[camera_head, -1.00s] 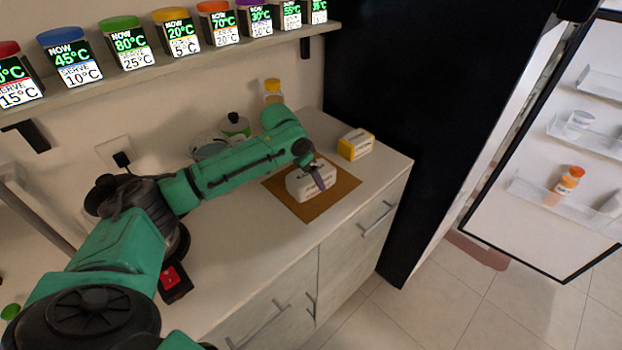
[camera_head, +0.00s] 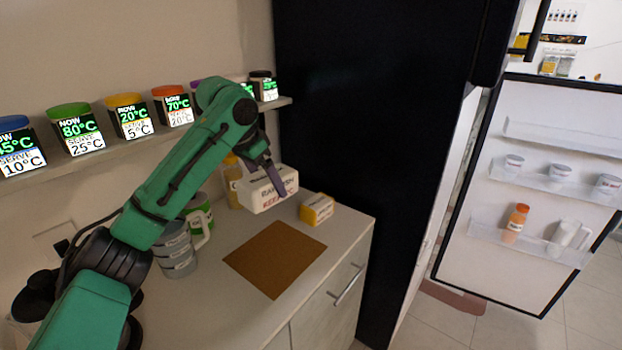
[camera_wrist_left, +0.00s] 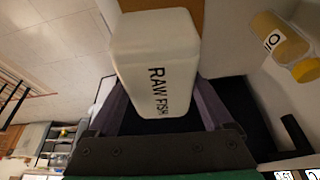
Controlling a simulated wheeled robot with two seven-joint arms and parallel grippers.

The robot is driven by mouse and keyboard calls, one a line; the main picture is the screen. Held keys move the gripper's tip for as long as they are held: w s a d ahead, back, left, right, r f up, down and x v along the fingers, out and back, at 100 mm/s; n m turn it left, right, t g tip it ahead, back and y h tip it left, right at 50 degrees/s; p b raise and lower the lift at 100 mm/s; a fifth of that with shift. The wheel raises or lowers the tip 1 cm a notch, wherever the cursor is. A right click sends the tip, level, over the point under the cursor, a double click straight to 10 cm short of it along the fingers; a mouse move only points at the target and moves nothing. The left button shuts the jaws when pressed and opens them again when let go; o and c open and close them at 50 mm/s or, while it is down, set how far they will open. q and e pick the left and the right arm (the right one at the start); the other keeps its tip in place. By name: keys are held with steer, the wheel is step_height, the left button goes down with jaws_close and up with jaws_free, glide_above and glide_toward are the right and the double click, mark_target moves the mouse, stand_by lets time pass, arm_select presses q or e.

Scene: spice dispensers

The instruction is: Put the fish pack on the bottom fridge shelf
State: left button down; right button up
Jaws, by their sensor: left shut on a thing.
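The fish pack (camera_head: 264,192) is a white block with "RAW FISH" lettering, held in the air above the counter in the head view. It also fills the middle of the left wrist view (camera_wrist_left: 158,62). My left gripper (camera_head: 275,183) is shut on it, with one finger on each side of the pack in the wrist view (camera_wrist_left: 160,108). The fridge (camera_head: 390,120) shows its black side; its door (camera_head: 480,270) stands open at the right, with the inner face visible. The inside shelves are hidden behind the side wall. My right gripper is not in view.
A brown mat (camera_head: 274,258) lies bare on the counter (camera_head: 215,310). A yellow-and-white block (camera_head: 317,209) stands near the mat. Mugs (camera_head: 178,250) and a yellow-capped bottle (camera_head: 233,180) are behind. Spice jars line the wall shelf (camera_head: 105,150). Door racks hold an orange bottle (camera_head: 516,222).

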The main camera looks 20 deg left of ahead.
arm_select(q)
steer(key=s+d+f+n+y, duration=0.1)
steer(key=s+d+f+n, duration=0.2)
steer(key=s+d, duration=0.7)
steer(key=s+n, duration=0.1)
steer(key=s, duration=0.2)
steer(key=shift+d+n+t+y, duration=0.25)
steer(key=shift+n+t+y, duration=0.05)
steer(key=shift+n+y, duration=0.1)
steer(key=shift+s, duration=0.1)
